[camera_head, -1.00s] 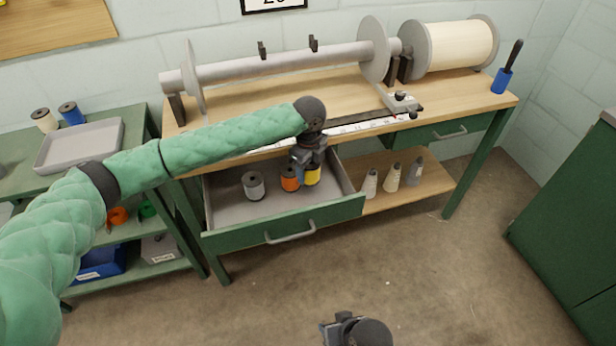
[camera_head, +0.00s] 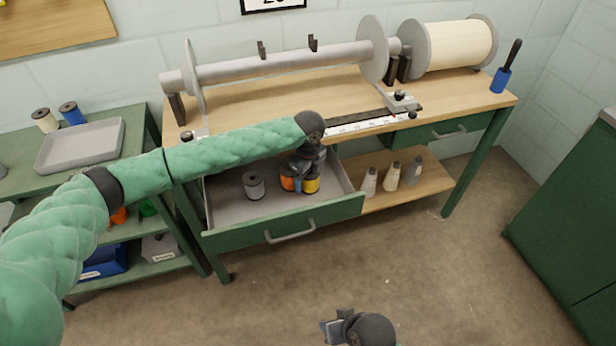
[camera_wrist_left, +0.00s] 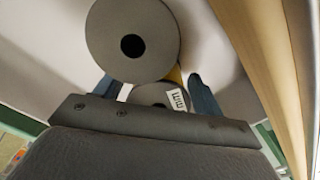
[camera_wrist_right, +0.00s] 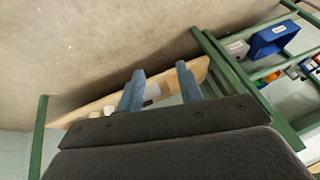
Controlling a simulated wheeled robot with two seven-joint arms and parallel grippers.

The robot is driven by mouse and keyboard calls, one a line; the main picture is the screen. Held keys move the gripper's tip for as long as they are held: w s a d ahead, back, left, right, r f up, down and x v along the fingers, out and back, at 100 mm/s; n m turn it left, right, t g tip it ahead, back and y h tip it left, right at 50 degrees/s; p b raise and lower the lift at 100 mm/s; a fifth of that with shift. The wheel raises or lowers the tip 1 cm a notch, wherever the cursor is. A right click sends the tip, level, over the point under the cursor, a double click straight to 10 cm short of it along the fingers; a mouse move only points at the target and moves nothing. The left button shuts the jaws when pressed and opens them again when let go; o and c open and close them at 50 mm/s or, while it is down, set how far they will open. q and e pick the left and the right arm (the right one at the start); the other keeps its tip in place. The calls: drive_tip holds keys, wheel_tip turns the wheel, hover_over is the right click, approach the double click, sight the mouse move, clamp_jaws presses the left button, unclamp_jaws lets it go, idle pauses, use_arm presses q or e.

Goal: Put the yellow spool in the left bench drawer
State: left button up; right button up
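The yellow spool (camera_head: 311,186) stands inside the pulled-out left bench drawer (camera_head: 335,213), at its right back part. My left gripper (camera_head: 302,180) reaches down into the drawer at this spool, with one blue finger between it and the orange spool (camera_head: 288,183). In the left wrist view, a labelled dark spool end (camera_wrist_left: 150,97) lies between the fingers, with a strip of yellow (camera_wrist_left: 175,75) behind it. The fingers stand close to its sides; whether they press on it is unclear. My right gripper (camera_wrist_right: 158,85) is open and empty, away from the bench.
A grey spool (camera_head: 253,185) stands in the drawer's left half. A large dark spool end (camera_wrist_left: 132,42) crowds the left fingers. The bench top edge (camera_wrist_left: 262,70) runs close on the right. Several cones (camera_head: 392,177) stand on the shelf right of the drawer. The drawer's front left is clear.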

drive_tip(key=shift+w+r, duration=0.1)
drive_tip(key=shift+w, duration=0.05)
use_arm(q)
drive_tip(key=shift+r, duration=0.2)
wheel_tip(320, 180, up, 11)
drive_tip(key=shift+r+b, duration=0.2)
drive_tip(key=shift+b, duration=0.25)
drive_tip(key=shift+r, duration=0.2)
use_arm(e)
drive_tip(key=shift+w+a+f+t, duration=0.1)
drive_tip(key=shift+w+f+t, duration=0.1)
drive_tip(key=shift+f, duration=0.7)
drive_tip(key=shift+w+a+f+t, duration=0.1)
drive_tip(key=shift+w+f, duration=0.1)
drive_tip(key=shift+f, duration=0.7)
